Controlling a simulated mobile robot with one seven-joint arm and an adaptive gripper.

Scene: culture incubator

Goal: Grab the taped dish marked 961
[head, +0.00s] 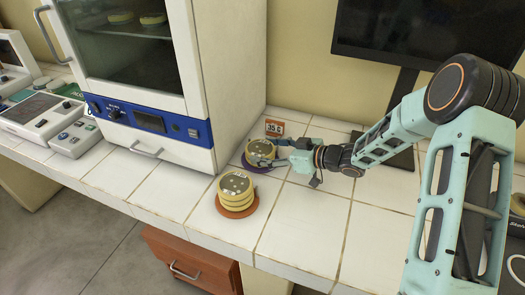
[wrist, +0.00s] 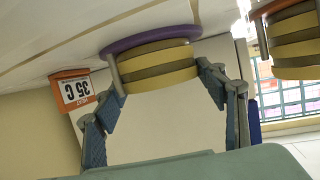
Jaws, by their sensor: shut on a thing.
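A stack of round yellow-rimmed dishes (head: 260,149) stands on a purple round base (head: 246,165) beside the incubator. It also shows in the wrist view (wrist: 158,62), under the purple base (wrist: 150,40) as that view is turned over. My gripper (head: 268,160) is at this stack, with its fingers on either side of the top dish, shut on it. A second stack of similar dishes (head: 236,190) stands on an orange-red base (head: 222,207), nearer the counter's front edge. Dark marks show on the lids in the head view, but no number or tape can be read.
The white incubator (head: 180,70) with a glass door stands to the left, with dishes (head: 153,19) on a shelf inside. An orange "35 C" sign (head: 274,127) stands behind the purple base. A monitor (head: 430,30) is at the back right. Tiled counter (head: 310,225) at front is clear.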

